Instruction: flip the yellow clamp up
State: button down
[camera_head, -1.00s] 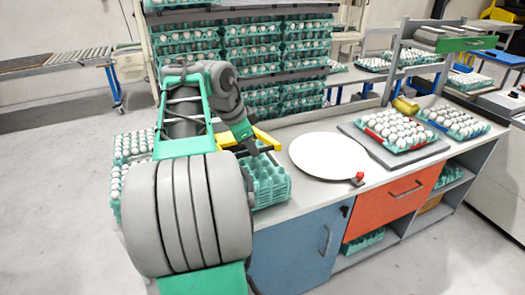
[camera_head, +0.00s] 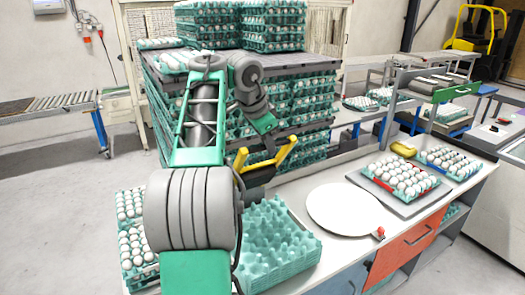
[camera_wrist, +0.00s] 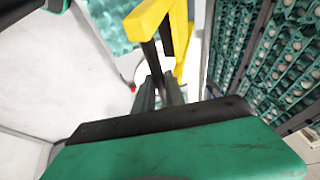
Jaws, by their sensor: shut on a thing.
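The yellow clamp (camera_head: 284,153) is a U-shaped frame. In the camera_head view it stands tilted up above the stack of empty teal trays, with its prongs pointing up. My gripper (camera_head: 279,136) comes down from the upper left and is shut on the clamp's right-hand prong. In the camera_wrist view the yellow clamp (camera_wrist: 183,45) lies just beyond the dark fingers of my gripper (camera_wrist: 160,62). The fingers hide part of the clamp, and my arm hides part of its base.
Empty teal trays (camera_head: 270,245) are stacked below the clamp. Racks of egg trays (camera_head: 300,105) stand close behind my arm. A white round plate (camera_head: 345,210) and a filled egg tray (camera_head: 402,176) are to the right on the counter. Filled trays (camera_head: 132,245) stand at the left.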

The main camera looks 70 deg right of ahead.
jog(key=shift+w+d+f, duration=0.2)
jog(key=shift+w+f, duration=0.05)
jog(key=shift+w, duration=0.05)
jog(key=c, duration=1.9)
grip_release()
jog(key=o, duration=0.3)
jog(key=shift+w+d, duration=0.2)
jog(key=shift+d, duration=0.05)
jog(key=shift+o, duration=1)
jog(key=shift+s+a+r, duration=0.1)
jog(key=shift+s+r, duration=0.05)
jog(key=shift+r, duration=0.05)
